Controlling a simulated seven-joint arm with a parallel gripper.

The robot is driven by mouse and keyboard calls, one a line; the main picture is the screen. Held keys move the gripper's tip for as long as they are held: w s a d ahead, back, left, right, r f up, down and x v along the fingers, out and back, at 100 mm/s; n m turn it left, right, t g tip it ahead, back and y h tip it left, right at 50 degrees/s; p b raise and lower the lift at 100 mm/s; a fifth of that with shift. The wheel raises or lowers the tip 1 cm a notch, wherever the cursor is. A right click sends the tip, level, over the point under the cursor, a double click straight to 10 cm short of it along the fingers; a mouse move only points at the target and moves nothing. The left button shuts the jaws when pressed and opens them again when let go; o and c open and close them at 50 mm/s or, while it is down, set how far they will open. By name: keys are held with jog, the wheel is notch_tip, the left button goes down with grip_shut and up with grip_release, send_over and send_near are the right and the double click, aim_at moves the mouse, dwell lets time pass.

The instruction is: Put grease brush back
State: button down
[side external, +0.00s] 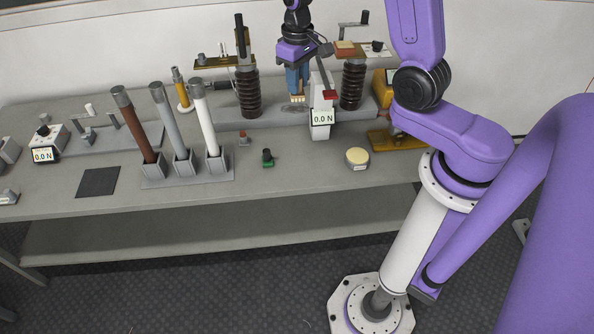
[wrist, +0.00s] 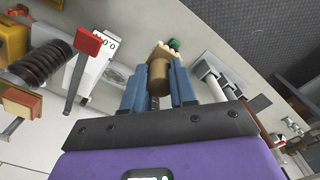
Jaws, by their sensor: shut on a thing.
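My gripper (side external: 297,78) hangs over the back middle of the bench, pointing down. Its blue fingers are shut on the grease brush, whose pale bristle end (side external: 297,98) shows just below the fingertips. In the wrist view the brush's brown round handle (wrist: 158,76) sits between the fingers of my gripper (wrist: 159,66), with a tan head (wrist: 161,50) beyond it. The brush is held above the bench, apart from its surface. A round cream-topped tin (side external: 357,156) with a small label stands at the bench's front right.
A white force gauge (side external: 321,118) with a red-tipped lever stands close right of my gripper. Brown ribbed insulators (side external: 247,92) (side external: 352,86) flank it. Three tubes stand in a grey rack (side external: 187,172) at left.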

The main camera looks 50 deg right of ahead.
notch_tip(320, 180, down, 29)
jog(key=shift+f, duration=0.15)
dwell(0.6)
jog(key=shift+f, duration=0.1)
jog(key=c, duration=0.9)
grip_release()
